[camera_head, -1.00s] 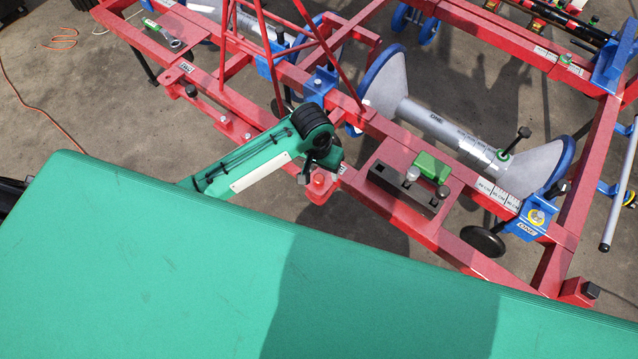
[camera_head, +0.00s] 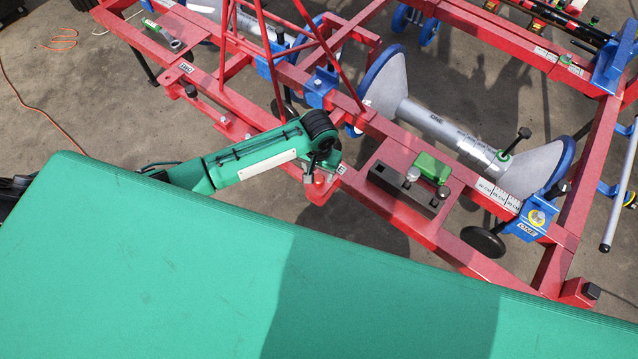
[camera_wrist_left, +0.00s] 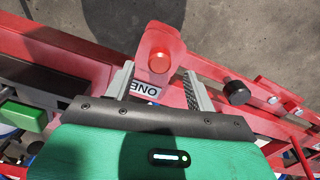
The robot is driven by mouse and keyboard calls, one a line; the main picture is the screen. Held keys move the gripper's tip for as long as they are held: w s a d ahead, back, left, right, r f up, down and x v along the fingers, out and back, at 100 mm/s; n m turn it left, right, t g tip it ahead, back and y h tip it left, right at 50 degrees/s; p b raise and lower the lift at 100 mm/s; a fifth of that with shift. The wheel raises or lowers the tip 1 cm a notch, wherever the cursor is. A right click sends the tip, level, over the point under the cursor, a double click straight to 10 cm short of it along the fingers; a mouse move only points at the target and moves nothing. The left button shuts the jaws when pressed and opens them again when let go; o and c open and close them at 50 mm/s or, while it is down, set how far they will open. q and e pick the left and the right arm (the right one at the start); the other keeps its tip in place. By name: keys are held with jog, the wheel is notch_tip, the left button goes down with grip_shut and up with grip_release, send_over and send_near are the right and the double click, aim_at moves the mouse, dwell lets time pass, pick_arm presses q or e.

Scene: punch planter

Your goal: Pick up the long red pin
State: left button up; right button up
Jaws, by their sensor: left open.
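A red pin with a round top (camera_wrist_left: 159,61) stands on a red tab of the frame in the left wrist view. It also shows in the head view (camera_head: 319,181), just below my left gripper (camera_head: 322,170). My left gripper is open, and its two fingertips (camera_wrist_left: 157,73) lie either side of the pin's near edge in the picture. I cannot tell whether they touch it. The pin's length is hidden because I see it from above. My right gripper is not in view.
The red frame (camera_head: 400,212) carries a dark block with a green piece (camera_head: 432,167) to the right. A black knob (camera_wrist_left: 237,92) is right of the fingers in the wrist view. Thin red struts rise behind the gripper. My green body fills the lower head view.

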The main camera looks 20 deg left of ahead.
aim_at(319, 178)
pick_arm(q)
notch_tip(319, 178, down, 5)
jog(key=shift+w+r, duration=0.1)
jog(key=c, duration=1.2)
